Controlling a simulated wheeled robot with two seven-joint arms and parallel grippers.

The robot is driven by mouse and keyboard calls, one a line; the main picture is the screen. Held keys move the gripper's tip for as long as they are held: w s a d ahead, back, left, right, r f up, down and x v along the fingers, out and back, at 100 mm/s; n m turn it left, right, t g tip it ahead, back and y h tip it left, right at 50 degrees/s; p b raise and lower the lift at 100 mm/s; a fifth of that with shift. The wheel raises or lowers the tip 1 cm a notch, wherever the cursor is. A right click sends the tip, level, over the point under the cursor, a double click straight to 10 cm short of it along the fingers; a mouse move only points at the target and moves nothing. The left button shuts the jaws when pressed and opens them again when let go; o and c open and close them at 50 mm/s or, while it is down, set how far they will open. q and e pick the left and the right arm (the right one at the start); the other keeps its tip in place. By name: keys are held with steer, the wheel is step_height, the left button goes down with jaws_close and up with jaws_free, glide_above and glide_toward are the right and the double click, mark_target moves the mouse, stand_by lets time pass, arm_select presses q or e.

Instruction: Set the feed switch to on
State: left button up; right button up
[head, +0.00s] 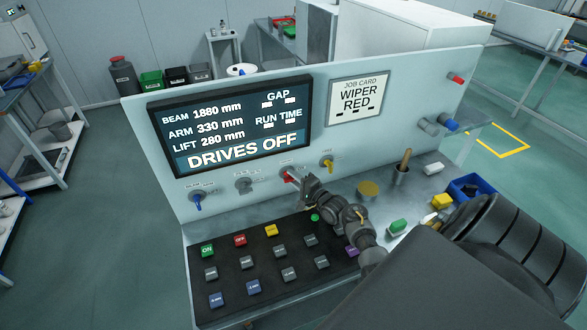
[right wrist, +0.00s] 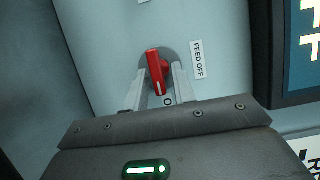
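The feed switch is a red rotary handle (head: 287,175) on the upright pale panel, below the screen. In the right wrist view the red handle (right wrist: 157,70) has a white line at its lower end, near a small round mark. The label (right wrist: 197,59) beside it reads FEED OFF. My right gripper (head: 304,184) is at the panel, close to the switch. In the right wrist view its two fingers (right wrist: 157,91) stand apart on either side of the handle, with a gap visible at the left; contact cannot be told. My left gripper is not in view.
Blue (head: 197,201), grey (head: 243,184) and yellow (head: 327,162) switches share the row. The screen (head: 232,124) reads DRIVES OFF. A dark button board (head: 235,262) lies below my right arm. A cup (head: 400,174) and a blue bin (head: 468,188) stand to the right.

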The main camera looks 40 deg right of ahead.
steer(key=shift+o, duration=0.4)
steer(key=shift+s, duration=0.1)
steer(key=shift+s, duration=0.25)
steer(key=s, duration=0.3)
steer(key=s+b, duration=0.1)
steer(key=s, duration=0.6)
steer(key=shift+d+b, duration=0.25)
steer(key=shift+b, duration=0.15)
steer(key=shift+f, duration=0.1)
